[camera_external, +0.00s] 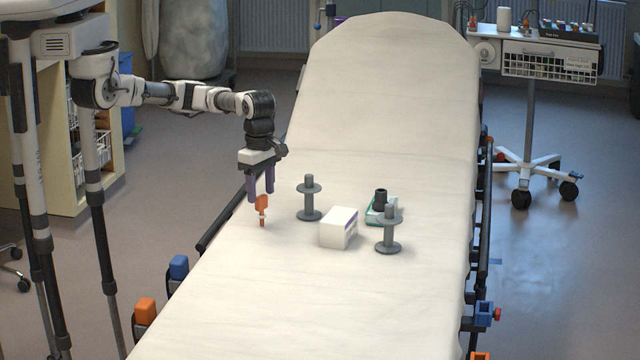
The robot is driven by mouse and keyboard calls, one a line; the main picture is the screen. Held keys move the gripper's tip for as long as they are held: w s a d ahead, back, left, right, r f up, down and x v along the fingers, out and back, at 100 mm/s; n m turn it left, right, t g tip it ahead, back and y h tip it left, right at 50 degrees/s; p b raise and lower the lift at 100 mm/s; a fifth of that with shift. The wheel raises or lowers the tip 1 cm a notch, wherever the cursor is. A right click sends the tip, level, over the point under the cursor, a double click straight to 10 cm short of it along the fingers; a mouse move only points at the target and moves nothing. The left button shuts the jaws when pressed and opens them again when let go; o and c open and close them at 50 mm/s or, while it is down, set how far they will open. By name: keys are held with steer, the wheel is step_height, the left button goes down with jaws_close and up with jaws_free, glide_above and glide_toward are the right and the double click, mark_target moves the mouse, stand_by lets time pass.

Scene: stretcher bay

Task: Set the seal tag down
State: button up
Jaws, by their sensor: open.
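The orange seal tag (262,207) is upright at the left side of the white stretcher sheet (330,300).
Right of the tag are a grey spool-shaped post (309,200), a white box (338,228), a second grey post (388,232) and a green-based item with a dark cylinder (380,198). The sheet in front is clear. A wheeled cart (540,65) stands back right.

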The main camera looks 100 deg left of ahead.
step_height(320, 180, up, 8)
steer(key=shift+f+b, duration=0.15)
steer(key=shift+b, duration=0.45)
steer(key=shift+d, duration=0.1)
